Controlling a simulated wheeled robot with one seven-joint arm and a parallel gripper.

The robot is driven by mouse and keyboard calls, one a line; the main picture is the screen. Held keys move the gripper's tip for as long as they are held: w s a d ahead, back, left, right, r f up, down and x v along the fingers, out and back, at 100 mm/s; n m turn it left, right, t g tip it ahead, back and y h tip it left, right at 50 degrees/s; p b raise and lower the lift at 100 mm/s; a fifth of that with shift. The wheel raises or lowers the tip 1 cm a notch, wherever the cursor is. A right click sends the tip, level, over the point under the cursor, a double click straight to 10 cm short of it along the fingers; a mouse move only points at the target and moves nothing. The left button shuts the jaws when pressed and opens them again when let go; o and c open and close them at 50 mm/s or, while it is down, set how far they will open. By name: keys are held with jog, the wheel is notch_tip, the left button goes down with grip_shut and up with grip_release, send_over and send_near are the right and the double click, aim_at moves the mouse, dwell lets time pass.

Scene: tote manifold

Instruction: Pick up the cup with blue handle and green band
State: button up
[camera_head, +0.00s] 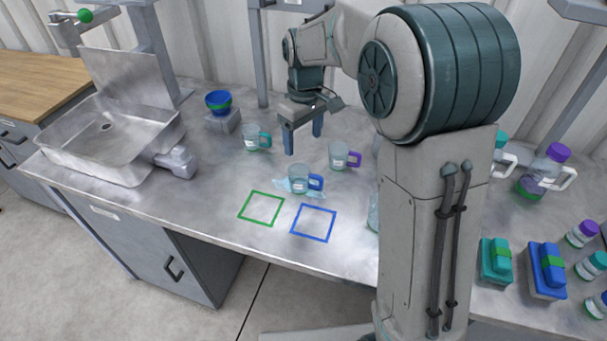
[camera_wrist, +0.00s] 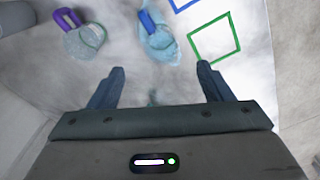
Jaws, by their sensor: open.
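A clear cup with a blue handle (camera_head: 298,180) stands on the metal bench behind the drawn squares, a pale blue patch around its base. In the wrist view this cup (camera_wrist: 158,44) is just beyond the fingertips, roughly in line with the gap between them. I cannot make out a green band on it. A cup with a purple handle (camera_head: 338,156) stands behind it to the right; it also shows in the wrist view (camera_wrist: 84,40). A cup with a teal handle (camera_head: 251,140) stands to the left. My gripper (camera_head: 303,142) is open and empty, above the bench behind the blue-handled cup.
Green (camera_head: 261,208) and blue (camera_head: 313,223) square outlines lie in front of the cups on clear bench. A metal sink (camera_head: 110,135) is at left, beside a blue bowl (camera_head: 218,102) on a block. Bottles, jars and boxes (camera_head: 546,270) stand at right.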

send_over(298, 175)
jog(key=s, duration=0.2)
notch_tip(298, 175, down, 9)
jog(key=shift+w+d+p, duration=0.1)
jog(key=shift+d+p, duration=0.05)
jog(key=shift+p, duration=0.15)
jog(key=shift+a+f+p, duration=0.15)
jog(key=shift+f+p, duration=0.15)
jog(key=shift+f, duration=1.1)
jog(key=shift+a+f+p, duration=0.1)
jog(key=shift+f+p, duration=0.2)
jog(key=shift+f, duration=1.05)
jog(key=c, duration=1)
